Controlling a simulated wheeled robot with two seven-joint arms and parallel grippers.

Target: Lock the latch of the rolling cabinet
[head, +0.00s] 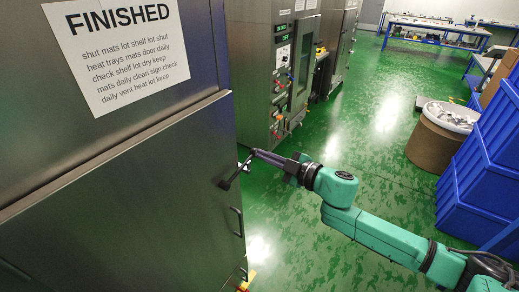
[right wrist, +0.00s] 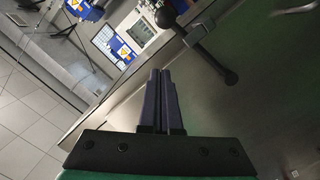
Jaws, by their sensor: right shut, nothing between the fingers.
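The rolling cabinet (head: 130,185) is a large grey metal box filling the left of the head view, with a "FINISHED" sheet on its upper part. Its latch (head: 235,174) is a dark lever with a round knob, near the right edge of the door front. My left gripper is not in view.
A dark handle (head: 237,221) is on the cabinet below the latch. Metal machines (head: 270,60) stand behind. Blue crates (head: 480,165) and a brown drum (head: 437,140) stand at right. The green floor (head: 375,130) between is clear.

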